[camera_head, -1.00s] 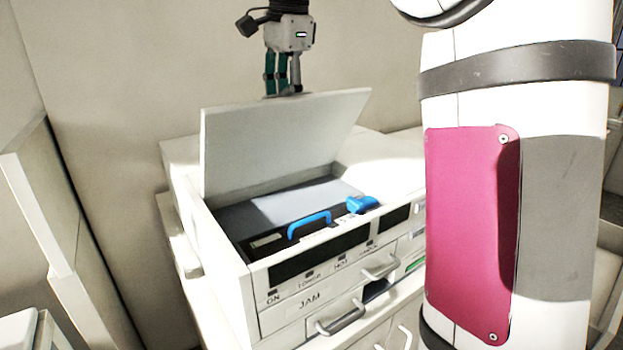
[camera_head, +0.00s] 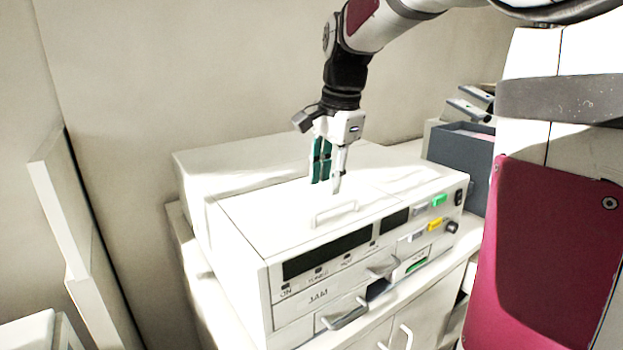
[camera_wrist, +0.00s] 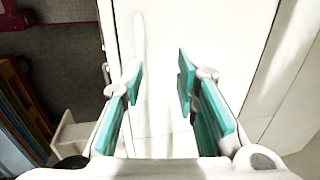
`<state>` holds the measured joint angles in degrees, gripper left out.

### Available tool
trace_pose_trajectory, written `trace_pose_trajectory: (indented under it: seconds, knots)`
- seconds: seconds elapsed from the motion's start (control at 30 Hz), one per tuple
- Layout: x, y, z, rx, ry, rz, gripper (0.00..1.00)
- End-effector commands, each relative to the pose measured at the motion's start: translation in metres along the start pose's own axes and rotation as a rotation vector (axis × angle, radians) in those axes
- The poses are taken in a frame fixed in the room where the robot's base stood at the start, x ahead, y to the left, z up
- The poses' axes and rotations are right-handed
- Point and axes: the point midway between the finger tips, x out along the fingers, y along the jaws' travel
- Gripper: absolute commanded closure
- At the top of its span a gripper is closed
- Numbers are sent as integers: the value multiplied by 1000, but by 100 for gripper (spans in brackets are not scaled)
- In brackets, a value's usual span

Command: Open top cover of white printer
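The white printer (camera_head: 290,312) stands on a white cabinet in the head view. Its top cover (camera_head: 262,213) lies flat and closed, with a small white handle (camera_head: 335,211) near the front edge. My gripper (camera_head: 328,186) points down just behind the handle, over the cover. Whether the fingertips touch the cover is hard to tell. In the wrist view, the teal finger pads (camera_wrist: 158,85) stand apart with nothing between them. The printer's inside is hidden under the cover.
The printer's front has a drawer handle (camera_head: 344,314) and coloured buttons (camera_head: 437,200). A dark grey tray (camera_head: 460,160) stands to the right. A wall rises close behind. A white panel (camera_head: 62,205) stands at the left.

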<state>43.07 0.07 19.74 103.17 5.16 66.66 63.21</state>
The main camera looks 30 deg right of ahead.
Motion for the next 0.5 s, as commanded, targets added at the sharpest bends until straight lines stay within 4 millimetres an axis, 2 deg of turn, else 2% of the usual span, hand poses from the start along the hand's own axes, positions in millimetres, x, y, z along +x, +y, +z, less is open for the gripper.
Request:
trace_pose_trajectory:
  seconds: [0.5]
  knots:
    - [5, 4, 0, 0, 0, -1, 72]
